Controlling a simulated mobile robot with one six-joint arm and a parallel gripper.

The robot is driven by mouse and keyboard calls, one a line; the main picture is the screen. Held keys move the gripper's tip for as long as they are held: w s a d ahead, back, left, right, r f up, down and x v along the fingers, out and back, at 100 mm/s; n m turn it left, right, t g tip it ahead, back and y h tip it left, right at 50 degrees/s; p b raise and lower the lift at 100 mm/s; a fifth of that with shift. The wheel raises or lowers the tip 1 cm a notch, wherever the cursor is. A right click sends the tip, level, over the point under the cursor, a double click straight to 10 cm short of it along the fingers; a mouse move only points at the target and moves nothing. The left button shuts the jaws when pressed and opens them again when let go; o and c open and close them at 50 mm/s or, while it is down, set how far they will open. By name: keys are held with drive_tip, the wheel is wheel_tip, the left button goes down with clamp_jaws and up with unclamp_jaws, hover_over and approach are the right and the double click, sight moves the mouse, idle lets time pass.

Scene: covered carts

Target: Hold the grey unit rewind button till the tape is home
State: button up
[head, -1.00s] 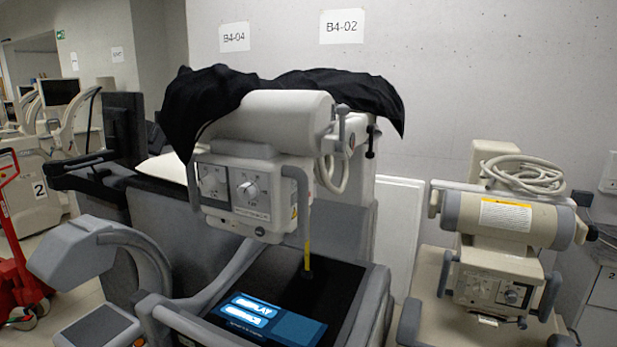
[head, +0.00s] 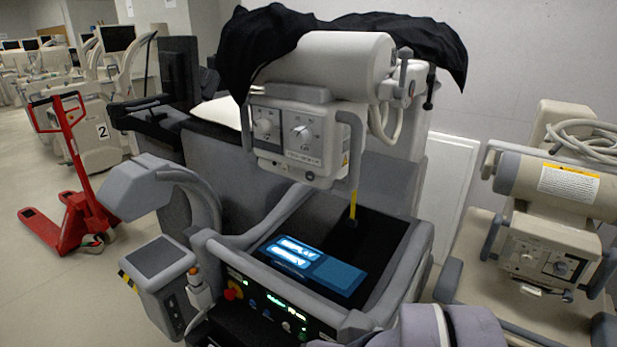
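The grey unit (head: 327,58) is a cart with a pale cylindrical head partly under a black cloth. Its control box (head: 300,138) has two dials. A yellow tape (head: 353,205) hangs from the box's right side down to a dark end over the black deck. A sloped front panel (head: 275,306) carries small lit buttons and a red knob; I cannot tell which button is rewind. Pale rounded links, which look like my arm, show at the bottom edge right of centre. My gripper is not in view.
A lit blue display (head: 312,264) lies on the deck. A grey curved arm (head: 160,185) and a small box (head: 157,265) stand on the left. A beige unit (head: 548,190) stands close on the right. A red pallet jack (head: 75,190) is on open floor at left.

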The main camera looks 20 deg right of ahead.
clamp_jaws()
idle(1.2)
